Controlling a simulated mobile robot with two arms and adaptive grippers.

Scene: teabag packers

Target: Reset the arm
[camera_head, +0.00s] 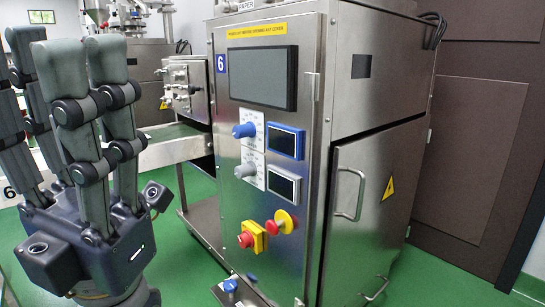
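My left gripper (68,60) stands at the left edge of the head view, pointing up. Its long dark grey fingers are extended and spread apart, with nothing seen between them. Its dark blue palm is at the lower left, and part of the gripper is cut off by the picture's edge. It is in front of and to the left of the steel machine cabinet (375,150), with no contact visible. My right gripper is not in view.
The cabinet front has a dark screen (262,77), a blue knob (244,130), a red button on yellow (247,239) and a red-yellow switch (281,222). A conveyor (170,147) and more machinery are behind the gripper. Green floor (185,275) shows between gripper and cabinet.

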